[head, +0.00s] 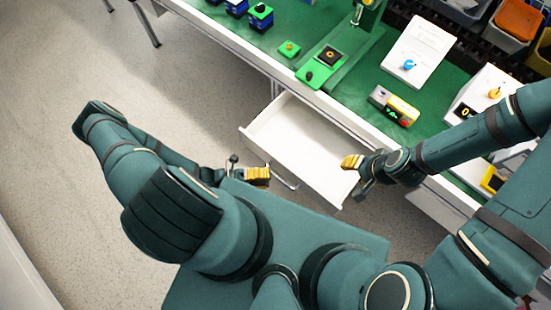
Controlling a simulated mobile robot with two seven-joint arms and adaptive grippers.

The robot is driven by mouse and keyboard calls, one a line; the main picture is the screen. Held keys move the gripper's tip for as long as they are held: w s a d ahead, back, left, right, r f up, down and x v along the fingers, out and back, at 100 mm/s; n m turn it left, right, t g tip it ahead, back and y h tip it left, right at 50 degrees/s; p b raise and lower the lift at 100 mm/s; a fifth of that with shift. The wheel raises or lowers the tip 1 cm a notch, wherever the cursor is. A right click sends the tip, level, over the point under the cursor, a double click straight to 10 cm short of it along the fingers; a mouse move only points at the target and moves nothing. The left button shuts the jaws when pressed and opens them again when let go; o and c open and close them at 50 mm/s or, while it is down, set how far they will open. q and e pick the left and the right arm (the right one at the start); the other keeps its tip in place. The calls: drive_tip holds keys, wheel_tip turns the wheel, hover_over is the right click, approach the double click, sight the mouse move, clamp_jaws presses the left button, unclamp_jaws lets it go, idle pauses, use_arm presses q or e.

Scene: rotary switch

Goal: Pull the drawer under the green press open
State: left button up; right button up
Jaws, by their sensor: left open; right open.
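The green press (328,60) stands on the green-topped workbench, its column cut off by the top edge. The white drawer (305,140) below it is pulled out from the bench, and its inside looks empty. A metal handle (286,184) shows on the drawer's front. My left gripper (252,170) is open and empty just left of the handle, and I cannot tell whether it touches it. My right gripper (358,176) is open and empty at the drawer's right front corner; it hides part of that corner.
On the bench are a white box with a blue knob (420,48), a small control box (394,104), another white box (486,97) and blue-green blocks (260,16). Bins (517,20) line the back right. Open floor (60,130) lies to the left.

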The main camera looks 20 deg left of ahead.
use_arm(q)
drive_tip(key=v, duration=0.7)
drive_tip(key=shift+s+a, duration=0.25)
drive_tip(key=shift+a, duration=0.1)
drive_tip(key=shift+r, duration=0.1)
